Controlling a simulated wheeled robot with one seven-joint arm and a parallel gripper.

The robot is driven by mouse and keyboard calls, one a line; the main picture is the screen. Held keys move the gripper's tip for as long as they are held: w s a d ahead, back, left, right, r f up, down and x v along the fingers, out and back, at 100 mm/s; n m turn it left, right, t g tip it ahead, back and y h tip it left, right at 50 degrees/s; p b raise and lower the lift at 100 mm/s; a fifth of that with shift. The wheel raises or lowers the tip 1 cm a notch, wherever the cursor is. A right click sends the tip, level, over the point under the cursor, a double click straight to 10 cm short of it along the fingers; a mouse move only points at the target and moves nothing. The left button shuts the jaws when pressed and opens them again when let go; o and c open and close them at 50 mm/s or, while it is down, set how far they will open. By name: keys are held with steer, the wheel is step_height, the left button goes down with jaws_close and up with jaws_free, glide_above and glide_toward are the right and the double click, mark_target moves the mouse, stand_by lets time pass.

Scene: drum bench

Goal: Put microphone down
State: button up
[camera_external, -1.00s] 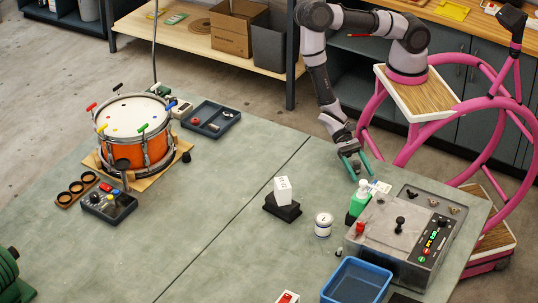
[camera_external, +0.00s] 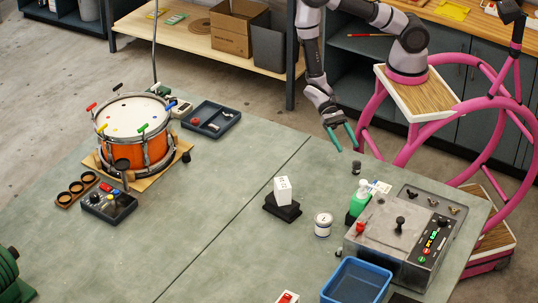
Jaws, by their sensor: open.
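A small dark upright cylinder (camera_external: 356,168), which looks like the microphone, stands on the bench top near its back edge, behind the green bottle. It is too small to make out in detail. My gripper (camera_external: 346,149), with two teal fingers, is open and empty. In the picture it is above and slightly left of the dark cylinder, apart from it.
Close by are a green bottle (camera_external: 359,198), a white tin (camera_external: 323,224), a grey machine with knobs (camera_external: 385,235) and a white block on a black stand (camera_external: 283,190). A blue bin (camera_external: 357,283) stands in front. The bench top (camera_external: 240,190) between drum (camera_external: 131,140) and block is clear.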

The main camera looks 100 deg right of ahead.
steer(key=d+r+n+t+h, duration=0.1)
steer(key=d+r+n+h, duration=0.25)
steer(key=r, duration=0.65)
steer(key=d+r+n+h, duration=0.2)
steer(key=d+r+n, duration=0.25)
steer(key=r, duration=0.65)
steer(key=s+d+r+n+t+h, duration=0.1)
steer(key=s+d+r+t+h, duration=0.1)
steer(key=s+d+r+t, duration=0.2)
steer(key=s+d+r+n+t+h, duration=0.2)
steer(key=d+r, duration=0.8)
steer(key=r, duration=0.6)
steer(key=s+t+h, duration=0.1)
steer(key=s+t, duration=0.1)
steer(key=s, duration=0.1)
steer(key=shift+s+r+t+h, duration=0.15)
steer(key=shift+s+t+h, duration=0.1)
steer(key=shift+t+h, duration=0.15)
